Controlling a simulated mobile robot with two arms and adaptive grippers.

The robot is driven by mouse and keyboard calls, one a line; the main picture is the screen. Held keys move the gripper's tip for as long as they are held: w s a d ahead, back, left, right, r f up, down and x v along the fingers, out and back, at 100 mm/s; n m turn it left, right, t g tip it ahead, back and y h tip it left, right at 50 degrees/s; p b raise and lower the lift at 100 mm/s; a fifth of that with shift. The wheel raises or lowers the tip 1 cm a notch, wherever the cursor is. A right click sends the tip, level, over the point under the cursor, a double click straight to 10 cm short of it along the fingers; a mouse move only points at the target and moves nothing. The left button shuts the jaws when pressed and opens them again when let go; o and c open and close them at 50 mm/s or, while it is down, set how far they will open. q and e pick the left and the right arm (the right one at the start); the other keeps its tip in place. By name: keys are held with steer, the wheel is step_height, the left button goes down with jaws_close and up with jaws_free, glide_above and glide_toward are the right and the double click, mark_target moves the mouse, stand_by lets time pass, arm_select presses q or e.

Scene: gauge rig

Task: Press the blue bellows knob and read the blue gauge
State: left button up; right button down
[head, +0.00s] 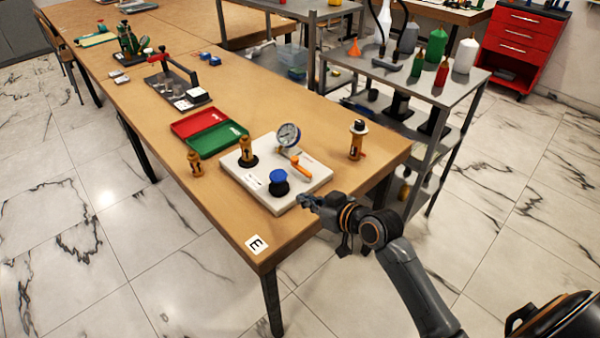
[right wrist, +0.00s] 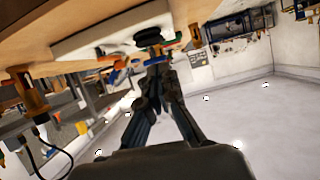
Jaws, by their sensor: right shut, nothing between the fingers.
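The blue bellows knob (head: 279,178) stands at the front of a white board (head: 305,190) on the wooden table. Its cap is blue and its lower part is black. The round gauge (head: 289,134) with a blue rim stands upright at the back of the board; its needle is too small to read. My right gripper (head: 306,201) is at the board's right front edge, just right of the knob and apart from it. Its fingers (right wrist: 163,68) are shut and empty in the right wrist view. My left gripper is out of view.
An orange-and-black part (head: 357,140) stands to the right and another (head: 195,163) to the left. Red and green trays (head: 216,139) lie behind. A metal cart (head: 455,92) holds bottles.

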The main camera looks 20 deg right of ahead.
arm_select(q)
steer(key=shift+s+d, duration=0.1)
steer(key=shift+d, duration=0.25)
arm_select(e)
step_height(320, 180, up, 7)
steer(key=w+d+t, duration=0.1)
steer(key=shift+w+d+f+t+y, duration=0.2)
steer(key=shift+w+d+t+y, duration=0.1)
steer(key=shift+w+d, duration=0.1)
steer(key=shift+w+a, duration=0.1)
glide_above(284, 173)
steer(key=s, duration=0.3)
step_height(284, 173, down, 2)
steer(key=f, duration=0.3)
steer(key=shift+w+a+p, duration=0.4)
steer(key=shift+f, duration=0.85)
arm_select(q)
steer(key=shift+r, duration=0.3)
